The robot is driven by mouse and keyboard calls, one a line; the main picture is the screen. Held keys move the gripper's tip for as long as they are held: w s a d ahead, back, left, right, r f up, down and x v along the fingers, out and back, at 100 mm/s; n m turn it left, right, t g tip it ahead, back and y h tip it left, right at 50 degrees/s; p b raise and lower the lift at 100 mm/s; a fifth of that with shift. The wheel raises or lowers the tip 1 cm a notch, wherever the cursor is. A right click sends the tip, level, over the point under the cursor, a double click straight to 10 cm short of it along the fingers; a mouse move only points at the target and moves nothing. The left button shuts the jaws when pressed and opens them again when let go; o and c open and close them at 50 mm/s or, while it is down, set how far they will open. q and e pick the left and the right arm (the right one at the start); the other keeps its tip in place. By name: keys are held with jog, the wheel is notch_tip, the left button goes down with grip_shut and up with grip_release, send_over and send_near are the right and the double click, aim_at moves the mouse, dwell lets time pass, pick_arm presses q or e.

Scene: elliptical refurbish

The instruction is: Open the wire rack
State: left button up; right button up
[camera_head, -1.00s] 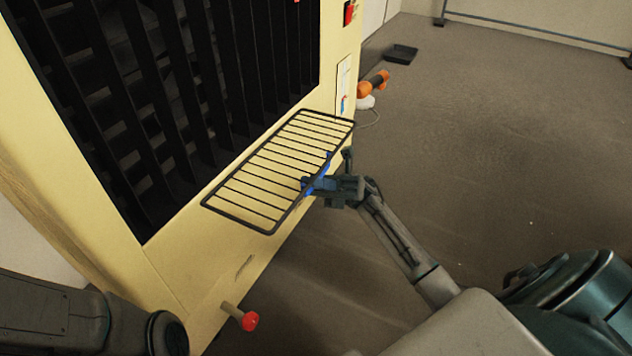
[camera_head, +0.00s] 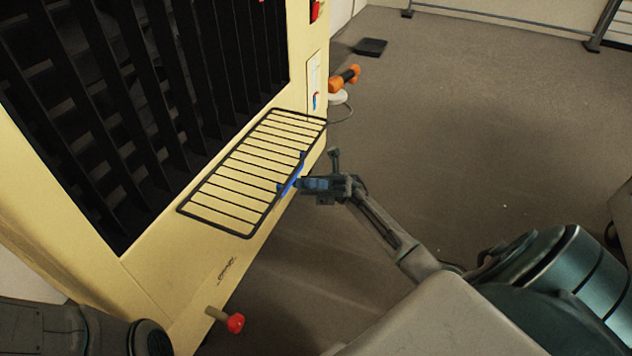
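The black wire rack (camera_head: 242,177) is at the lower front of the large cream cabinet (camera_head: 172,262), below its dark slatted opening. Cream panel shows between its bars; how far it stands out from the panel is hard to tell. A blue handle (camera_head: 291,181) is on its right long edge. My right gripper (camera_head: 318,175) is just right of the handle. Its fingers look spread, with one pointing up, and I see nothing held between them. It seems slightly apart from the handle. My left arm shows at the bottom left, but its gripper is out of view.
A red knob (camera_head: 235,323) sticks out low on the cabinet. An orange tool (camera_head: 344,79) and a black tray (camera_head: 370,47) are beyond the cabinet's right edge. A rail (camera_head: 500,17) runs along the back. The floor (camera_head: 460,120) on the right is mostly clear.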

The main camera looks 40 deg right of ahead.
jog(key=shift+v, duration=2.3)
